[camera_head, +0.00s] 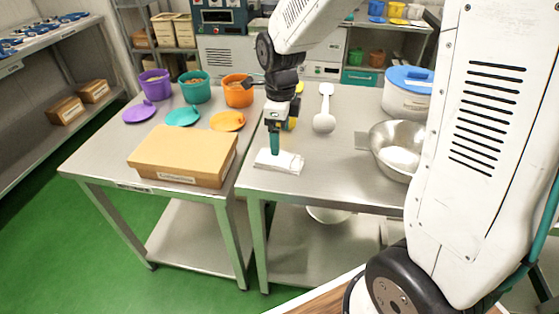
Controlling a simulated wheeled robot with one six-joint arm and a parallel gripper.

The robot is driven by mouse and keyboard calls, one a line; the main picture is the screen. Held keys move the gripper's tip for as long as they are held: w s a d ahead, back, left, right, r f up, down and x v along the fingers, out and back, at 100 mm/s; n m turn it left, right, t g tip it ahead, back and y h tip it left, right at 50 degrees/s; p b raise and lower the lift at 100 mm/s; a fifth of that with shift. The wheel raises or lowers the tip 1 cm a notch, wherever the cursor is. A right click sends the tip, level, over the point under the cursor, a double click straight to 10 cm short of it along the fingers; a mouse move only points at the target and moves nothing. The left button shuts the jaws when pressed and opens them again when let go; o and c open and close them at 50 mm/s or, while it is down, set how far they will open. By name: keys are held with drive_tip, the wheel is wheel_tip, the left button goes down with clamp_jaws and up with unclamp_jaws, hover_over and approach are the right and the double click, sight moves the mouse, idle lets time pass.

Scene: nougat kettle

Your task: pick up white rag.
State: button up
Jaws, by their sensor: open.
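The white rag (291,163) is a small folded cloth lying flat near the front left corner of the right-hand steel table (327,186). My gripper (275,151) points straight down over the left part of the rag, its teal fingers at or just above the cloth. The fingers overlap in this view, so the gap between them is hidden. I cannot tell whether they touch the rag. The gripper is open and the rag lies on the table.
A cardboard box (182,155) sits close on the left. Purple (155,85), teal (195,88) and orange (238,91) tubs stand behind it, lids in front. A white scoop (325,112), a steel bowl (398,150) and a blue-lidded container (407,98) are to the right.

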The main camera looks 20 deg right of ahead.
sight(279, 158)
wheel_tip(279, 158, down, 8)
drive_tip(key=shift+w+r, duration=0.1)
drive_tip(key=shift+w, duration=0.05)
idle(0.3)
drive_tip(key=c, duration=1.1)
